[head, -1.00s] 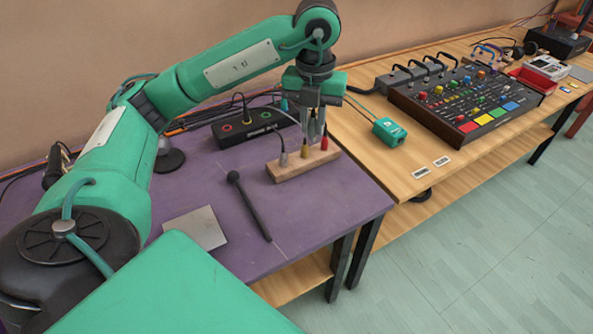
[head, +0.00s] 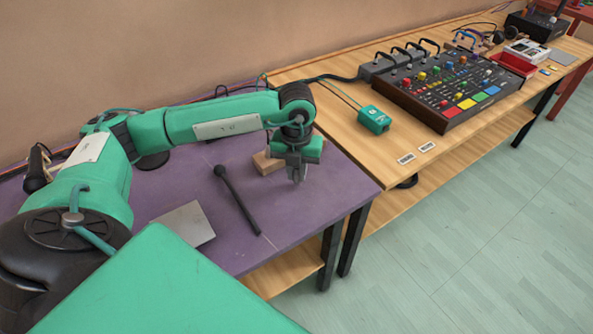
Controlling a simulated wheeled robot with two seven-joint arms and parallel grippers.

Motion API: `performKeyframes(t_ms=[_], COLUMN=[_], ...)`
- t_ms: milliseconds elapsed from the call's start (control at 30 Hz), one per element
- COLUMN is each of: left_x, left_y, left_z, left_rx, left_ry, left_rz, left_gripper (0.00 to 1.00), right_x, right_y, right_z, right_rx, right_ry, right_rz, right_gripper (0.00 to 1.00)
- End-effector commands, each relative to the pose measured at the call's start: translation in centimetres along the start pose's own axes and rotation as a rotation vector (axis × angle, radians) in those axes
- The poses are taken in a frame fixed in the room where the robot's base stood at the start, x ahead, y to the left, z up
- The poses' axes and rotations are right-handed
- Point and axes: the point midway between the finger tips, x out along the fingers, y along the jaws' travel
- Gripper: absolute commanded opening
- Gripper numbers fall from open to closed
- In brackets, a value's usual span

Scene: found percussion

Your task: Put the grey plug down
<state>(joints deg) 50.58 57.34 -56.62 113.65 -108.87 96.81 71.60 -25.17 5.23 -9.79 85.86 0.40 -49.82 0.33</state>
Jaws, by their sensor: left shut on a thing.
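My left gripper (head: 297,174) points straight down over the purple table top (head: 285,215), in front of the wooden block (head: 266,163). It is shut on the grey plug, which is barely distinguishable between the grey fingers. I cannot tell whether the plug touches the table. My right gripper is not in view.
A black mallet (head: 237,198) lies left of my gripper, and a grey plate (head: 185,223) lies nearer. The purple table's right front part is clear. A teal box (head: 374,120) and a mixer with coloured pads (head: 447,88) stand on the wooden table.

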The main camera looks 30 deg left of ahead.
Motion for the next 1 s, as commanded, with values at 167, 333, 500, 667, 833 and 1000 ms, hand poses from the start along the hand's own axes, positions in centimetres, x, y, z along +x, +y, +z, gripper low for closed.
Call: performKeyframes(t_ms=[167, 333, 500, 667, 833, 1000], left_x=[0.4, 0.6, 0.7, 0.7, 0.7, 0.5], left_y=[0.0, 0.0, 0.0, 0.0, 0.0, 0.0], left_z=[0.0, 0.0, 0.0, 0.0, 0.0, 0.0], left_rx=[0.0, 0.0, 0.0, 0.0, 0.0, 0.0], left_ry=[-0.001, -0.001, -0.001, -0.001, -0.001, -0.001], left_rz=[0.0, 0.0, 0.0, 0.0, 0.0, 0.0], left_gripper=[0.0, 0.0, 0.0, 0.39, 0.39, 0.39], right_x=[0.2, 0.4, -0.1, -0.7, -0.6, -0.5], right_y=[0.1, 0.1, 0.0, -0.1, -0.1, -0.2], right_z=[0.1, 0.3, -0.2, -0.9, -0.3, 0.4], right_rx=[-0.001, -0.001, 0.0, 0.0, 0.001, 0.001], right_ry=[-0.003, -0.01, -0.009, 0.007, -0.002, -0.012], right_rz=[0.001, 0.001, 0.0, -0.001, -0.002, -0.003], right_gripper=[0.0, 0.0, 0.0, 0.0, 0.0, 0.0])
